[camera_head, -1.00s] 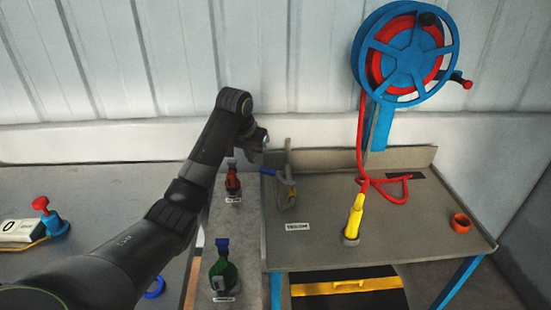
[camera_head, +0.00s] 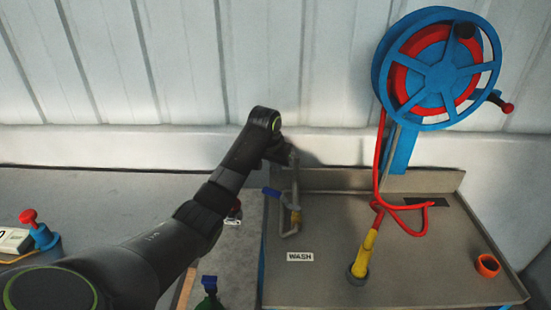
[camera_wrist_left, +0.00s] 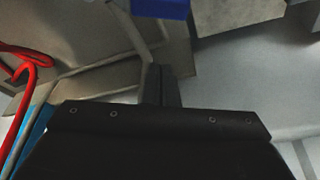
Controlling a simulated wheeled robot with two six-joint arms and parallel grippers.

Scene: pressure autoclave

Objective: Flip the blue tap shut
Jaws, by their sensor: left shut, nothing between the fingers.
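The tap (camera_head: 296,217) is a grey pipe with a brass-coloured body, standing at the left back of the grey sink bench. Its blue lever (camera_head: 271,192) sticks out to the left. A blue block, apparently the lever (camera_wrist_left: 160,8), shows at the top edge of the left wrist view. My left gripper (camera_head: 287,156) is above and behind the lever, close to the pipe's top; I cannot tell if they touch. In the left wrist view its fingers (camera_wrist_left: 161,85) are shut and empty, apart from the blue block in the picture. My right gripper is not in view.
A blue and red hose reel (camera_head: 440,70) stands at the back right, its red hose (camera_head: 378,160) running to a yellow nozzle (camera_head: 365,255). An orange cup (camera_head: 488,265) sits at the bench's right. A green bottle (camera_head: 209,292) is at the lower left, partly cut off.

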